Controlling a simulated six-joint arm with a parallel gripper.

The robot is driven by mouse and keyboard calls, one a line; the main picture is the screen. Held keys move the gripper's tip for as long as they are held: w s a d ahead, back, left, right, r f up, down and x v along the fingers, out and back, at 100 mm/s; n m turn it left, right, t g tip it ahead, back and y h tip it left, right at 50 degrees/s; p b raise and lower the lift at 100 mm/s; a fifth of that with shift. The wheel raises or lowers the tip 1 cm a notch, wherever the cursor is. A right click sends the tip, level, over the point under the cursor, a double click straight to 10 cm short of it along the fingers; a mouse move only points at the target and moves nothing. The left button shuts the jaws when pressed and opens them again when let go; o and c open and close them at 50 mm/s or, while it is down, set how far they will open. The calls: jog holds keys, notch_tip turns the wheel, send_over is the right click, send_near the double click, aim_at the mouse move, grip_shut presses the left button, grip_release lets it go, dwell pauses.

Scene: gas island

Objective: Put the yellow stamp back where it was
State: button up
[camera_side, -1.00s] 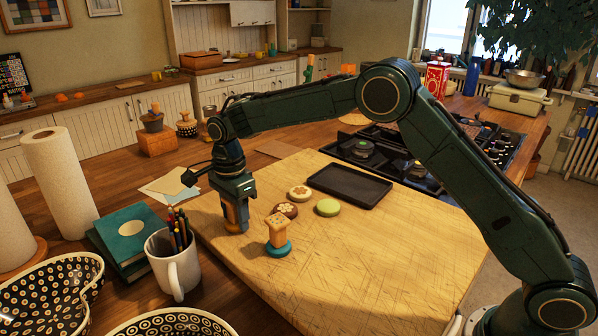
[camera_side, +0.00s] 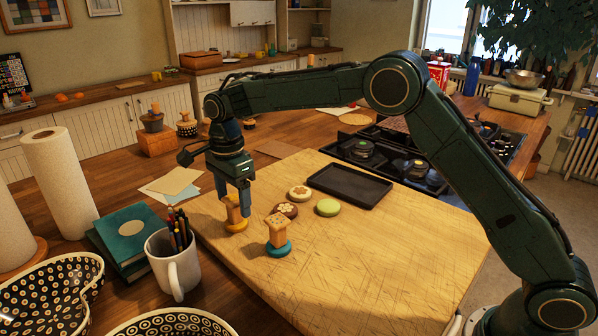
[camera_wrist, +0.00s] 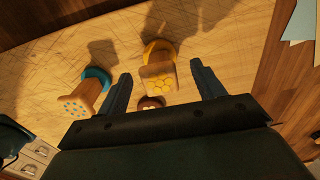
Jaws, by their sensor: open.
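The yellow stamp (camera_side: 236,214) stands upright on the wooden board near its left edge, with a wooden handle and a round yellow base. In the wrist view, the yellow stamp (camera_wrist: 160,78) shows a yellow honeycomb pattern on its top and sits between my fingers, with gaps on both sides. My gripper (camera_side: 236,190) is open just above it, fingers pointing down around its upper part. It also shows in the wrist view (camera_wrist: 161,72). A similar stamp with a blue base (camera_side: 278,238) stands upright to the right and nearer the camera; its top has blue dots.
A pencil mug (camera_side: 175,262) and teal books (camera_side: 130,236) stand left, off the board.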

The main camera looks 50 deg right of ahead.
aim_at(236, 198)
notch_tip(236, 198, up, 8)
jog(key=shift+f, duration=0.15)
dwell(0.7)
jog(key=shift+s+d+r, duration=0.25)
jog(key=shift+r, duration=0.3)
jog(key=s+d+r+n+t, duration=0.1)
jog(key=s+d+r+n, duration=0.35)
jog(key=s, duration=0.45)
jog(key=s+d+r+n+t, duration=0.2)
jog(key=s+d+r+n, duration=0.25)
jog(key=s, duration=0.35)
jog(key=s+d+f+n+t, duration=0.1)
jog(key=s+f+n, duration=0.1)
jog(key=s, duration=0.5)
jog(key=s+d+f+n, duration=0.2)
jog(key=s+n, duration=0.2)
jog(key=s, duration=0.2)
jog(key=s+d+f+n+t, duration=0.1)
jog(key=s+d+f+n, duration=0.1)
jog(key=s, duration=0.5)
jog(key=shift+s+f+n+t, duration=0.15)
jog(key=shift+s+n+t, duration=0.2)
jog(key=shift+n, duration=0.15)
